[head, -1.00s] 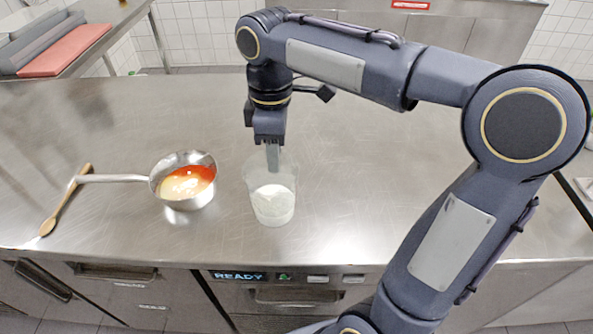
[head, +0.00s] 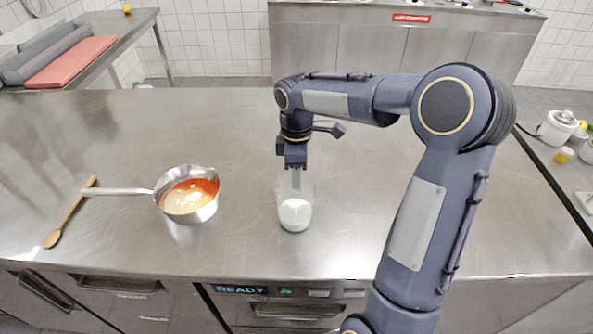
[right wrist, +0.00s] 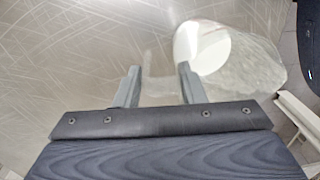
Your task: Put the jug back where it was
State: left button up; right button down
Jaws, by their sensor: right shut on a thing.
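The jug (head: 295,215) is clear, with white contents in its lower part. It is upright over the steel counter, right of the saucepan; I cannot tell whether its base touches the counter. My right gripper (head: 296,180) reaches down to it from behind and is shut on it. In the right wrist view the jug's clear wall (right wrist: 255,65) and white contents show beyond the fingers (right wrist: 158,88), with a clear part, seemingly the handle, between them. My left gripper is out of view.
A steel saucepan (head: 205,210) with orange-red and cream contents stands left of the jug, its handle pointing left. A wooden spoon (head: 70,213) lies at the far left. The counter (head: 440,240) right of the jug is clear behind my arm.

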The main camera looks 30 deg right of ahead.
jog(key=shift+f, duration=0.15)
jog(key=c, duration=0.9)
grip_release()
notch_tip(320, 180, up, 12)
jog(key=s+a+f+m+t+y, duration=0.1)
jog(key=s+a+f+m+t, duration=0.1)
jog(key=s+m, duration=0.2)
jog(key=s+a+f+m+t+y, duration=0.1)
jog(key=s+m, duration=0.4)
jog(key=s, duration=0.5)
jog(key=s+a+f+m+t+y, duration=0.1)
jog(key=s+a+f+m+t, duration=0.2)
jog(key=s, duration=0.5)
jog(key=shift+s+a+f+m, duration=0.1)
jog(key=shift+a+f+m, duration=0.55)
jog(key=shift+a+m, duration=0.1)
